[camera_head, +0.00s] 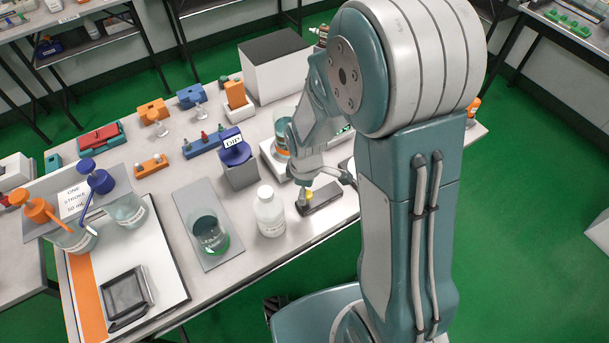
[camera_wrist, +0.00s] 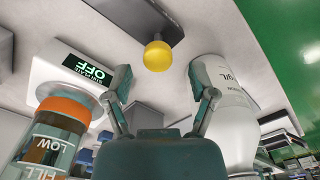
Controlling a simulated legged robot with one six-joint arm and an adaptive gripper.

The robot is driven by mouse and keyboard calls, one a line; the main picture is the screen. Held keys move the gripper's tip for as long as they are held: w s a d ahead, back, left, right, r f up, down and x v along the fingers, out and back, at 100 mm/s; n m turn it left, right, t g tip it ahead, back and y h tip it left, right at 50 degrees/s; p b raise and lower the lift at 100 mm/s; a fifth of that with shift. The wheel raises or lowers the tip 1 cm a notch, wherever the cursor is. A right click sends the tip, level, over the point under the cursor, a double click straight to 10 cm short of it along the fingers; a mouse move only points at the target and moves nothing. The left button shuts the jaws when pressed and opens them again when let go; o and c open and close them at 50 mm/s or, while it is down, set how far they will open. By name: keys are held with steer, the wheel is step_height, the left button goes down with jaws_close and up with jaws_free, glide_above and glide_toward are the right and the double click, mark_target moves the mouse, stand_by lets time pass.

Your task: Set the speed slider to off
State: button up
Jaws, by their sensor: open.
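The speed slider has a round yellow knob (camera_wrist: 158,55) on a dark grey slab (camera_wrist: 132,14). In the head view, the knob (camera_head: 304,197) shows near the left end of the slab (camera_head: 323,198), close to the table's front edge. My gripper (camera_wrist: 160,82) is open and empty, its fingers apart. In the wrist view the knob lies just beyond the fingertips, between their lines; I see no contact. My gripper (camera_head: 322,184) hangs over the slab in the head view. A lit display (camera_wrist: 88,70) on a white unit reads OFF, upside down in the wrist view.
A white bottle (camera_head: 270,214) stands close beside the slab. A beaker with an orange band (camera_wrist: 72,108) stands on the white unit. A glass beaker (camera_head: 209,233) is on a grey mat farther left. My arm hides the table's right part.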

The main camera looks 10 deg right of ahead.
step_height(320, 180, up, 10)
steer(key=shift+a, duration=0.2)
steer(key=shift+r, duration=0.1)
stand_by(0.4)
steer(key=s+d+r+m+t, duration=0.2)
steer(key=s+r+m, duration=0.4)
steer(key=r, duration=0.2)
steer(key=s+d+r+m+t, duration=0.2)
steer(key=s+r+m+t, duration=0.1)
steer(key=s+r+m, duration=0.3)
steer(key=shift+s+d+r+m+t, duration=0.35)
steer(key=shift+s+r, duration=0.15)
steer(key=shift+r, duration=0.5)
stand_by(2.0)
